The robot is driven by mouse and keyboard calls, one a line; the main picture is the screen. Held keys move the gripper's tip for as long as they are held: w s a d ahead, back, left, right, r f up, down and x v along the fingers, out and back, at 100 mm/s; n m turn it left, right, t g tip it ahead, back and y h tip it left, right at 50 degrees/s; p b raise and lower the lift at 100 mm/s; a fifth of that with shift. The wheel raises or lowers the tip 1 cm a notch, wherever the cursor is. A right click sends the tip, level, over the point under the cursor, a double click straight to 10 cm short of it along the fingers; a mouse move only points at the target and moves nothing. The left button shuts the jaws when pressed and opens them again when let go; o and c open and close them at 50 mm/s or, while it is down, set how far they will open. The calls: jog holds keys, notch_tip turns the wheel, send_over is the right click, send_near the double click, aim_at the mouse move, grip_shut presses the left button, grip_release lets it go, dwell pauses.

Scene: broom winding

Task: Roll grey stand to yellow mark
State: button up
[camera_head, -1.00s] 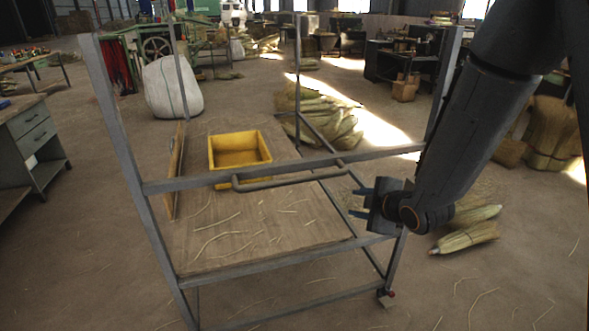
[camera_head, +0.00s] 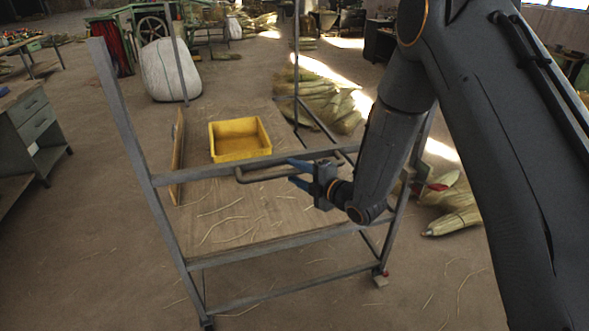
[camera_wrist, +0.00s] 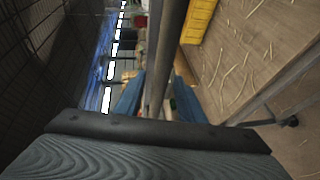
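The grey stand (camera_head: 165,228) is a metal frame on casters with a wooden deck, upright in front of me. A grey handle (camera_head: 262,177) runs along its near upper rail. My gripper (camera_head: 290,172) is at the right part of this handle, its blue fingers spread and pointing left. In the wrist view, a grey bar (camera_wrist: 167,50) of the stand lies between the two fingers, which look apart from each other. Whether a finger touches the bar is unclear. No yellow mark on the floor is in view.
A yellow bin (camera_head: 238,155) sits on the deck among loose straw. A grey drawer bench (camera_head: 35,125) is at left, a white sack (camera_head: 170,70) behind. Broom bundles (camera_head: 455,205) lie right of the stand. The floor left of the stand is mostly clear.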

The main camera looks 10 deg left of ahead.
jog(key=shift+w+a, duration=0.25)
jog(key=shift+a, duration=0.05)
grip_shut()
